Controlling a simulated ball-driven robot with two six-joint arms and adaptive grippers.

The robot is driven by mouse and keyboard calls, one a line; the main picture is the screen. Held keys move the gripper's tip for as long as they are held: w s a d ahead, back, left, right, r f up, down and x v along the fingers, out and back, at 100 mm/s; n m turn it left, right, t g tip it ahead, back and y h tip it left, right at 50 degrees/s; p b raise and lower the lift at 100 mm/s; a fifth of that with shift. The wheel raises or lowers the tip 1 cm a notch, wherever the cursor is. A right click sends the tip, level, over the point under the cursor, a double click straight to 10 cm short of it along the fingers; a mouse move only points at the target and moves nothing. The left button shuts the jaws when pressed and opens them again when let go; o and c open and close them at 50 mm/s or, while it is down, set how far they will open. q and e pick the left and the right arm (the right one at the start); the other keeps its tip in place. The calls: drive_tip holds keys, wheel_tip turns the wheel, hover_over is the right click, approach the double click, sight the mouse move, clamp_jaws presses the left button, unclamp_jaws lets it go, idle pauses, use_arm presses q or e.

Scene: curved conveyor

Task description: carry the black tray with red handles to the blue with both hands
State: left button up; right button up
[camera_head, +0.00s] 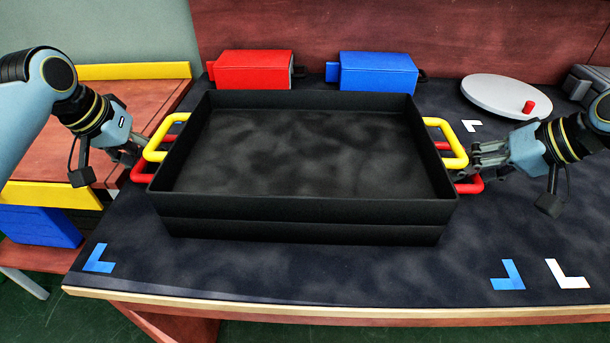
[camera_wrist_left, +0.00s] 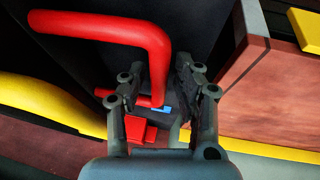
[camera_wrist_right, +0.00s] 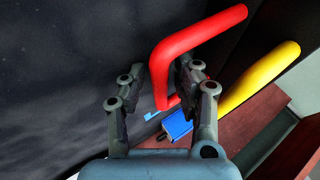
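The black tray with red handles (camera_head: 300,231) sits on the dark table under a second black tray with yellow handles (camera_head: 310,208). Its left red handle (camera_head: 140,172) also shows in the left wrist view (camera_wrist_left: 155,50); its right red handle (camera_head: 472,186) also shows in the right wrist view (camera_wrist_right: 160,70). My left gripper (camera_head: 137,152) is open, its fingers either side of the left red handle. My right gripper (camera_head: 476,165) is open, its fingers either side of the right red handle. Blue corner marks lie at the table's front left (camera_head: 98,259) and front right (camera_head: 508,275).
A red box (camera_head: 254,70) and a blue box (camera_head: 378,73) stand behind the trays. A round grey disc (camera_head: 505,96) with a red knob is at the back right. White corner marks (camera_head: 567,275) lie on the table. The strip before the trays is clear.

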use_arm(q)
drive_tip(key=shift+r, duration=0.1)
use_arm(e)
drive_tip(key=shift+s+r, duration=0.1)
drive_tip(key=shift+r, duration=0.05)
use_arm(q)
drive_tip(key=v, duration=1.1)
drive_tip(key=shift+s+r, duration=0.15)
drive_tip(key=shift+r, duration=0.15)
use_arm(e)
drive_tip(key=v, duration=1.1)
drive_tip(key=shift+s+d+r, duration=0.2)
use_arm(q)
drive_tip(key=shift+a, duration=0.1)
